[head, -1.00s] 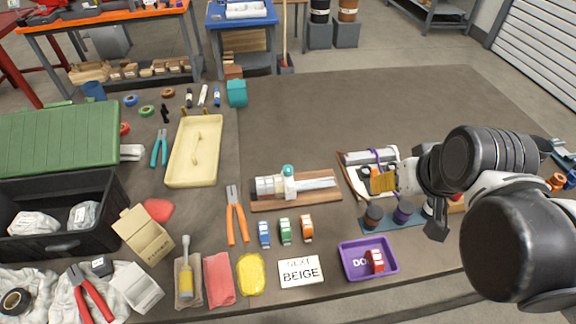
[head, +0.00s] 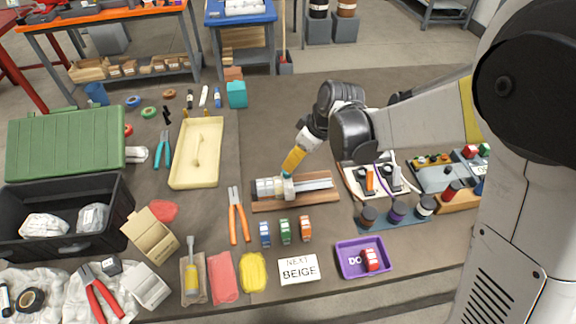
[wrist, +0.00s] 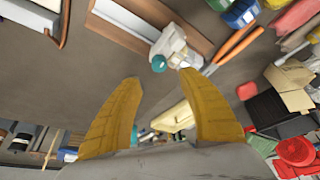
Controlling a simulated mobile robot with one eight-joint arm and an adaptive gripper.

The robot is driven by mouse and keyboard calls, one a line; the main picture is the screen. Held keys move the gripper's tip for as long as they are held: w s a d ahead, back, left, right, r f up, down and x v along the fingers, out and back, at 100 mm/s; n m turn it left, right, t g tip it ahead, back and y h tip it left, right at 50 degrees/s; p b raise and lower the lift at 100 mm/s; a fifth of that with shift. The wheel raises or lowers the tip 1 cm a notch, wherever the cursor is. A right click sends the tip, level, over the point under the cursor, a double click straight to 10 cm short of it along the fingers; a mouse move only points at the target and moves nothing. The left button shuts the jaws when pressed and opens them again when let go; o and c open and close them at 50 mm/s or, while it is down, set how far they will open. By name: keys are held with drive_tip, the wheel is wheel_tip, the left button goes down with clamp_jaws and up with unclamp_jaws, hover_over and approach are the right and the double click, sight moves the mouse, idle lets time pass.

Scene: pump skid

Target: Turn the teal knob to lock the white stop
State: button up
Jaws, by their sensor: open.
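The teal knob (head: 287,176) sits on top of the white stop (head: 289,187), on a rail mounted on a brown wooden board (head: 322,200). In the wrist view the teal knob (wrist: 159,63) shows just beyond the fingertips, roughly centred between them, with the white stop (wrist: 172,42) behind it. My gripper (head: 289,168) points down at the knob from above and to its right, with yellow fingers. In the wrist view my gripper (wrist: 161,79) is open and empty. The knob is partly hidden by the fingertips in the head view; I cannot tell whether they touch it.
A purple tray (head: 348,262) and a sign (head: 298,269) are nearer. The mat behind the board is clear.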

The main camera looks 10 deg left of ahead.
sight(287, 173)
drive_tip(key=b+x, duration=0.2)
drive_tip(key=x, duration=0.6)
drive_tip(key=shift+a+f+b, duration=0.1)
drive_tip(key=shift+f+b, duration=0.15)
drive_tip(key=shift+b, duration=0.05)
drive_tip(key=shift+c, duration=0.5)
clamp_jaws()
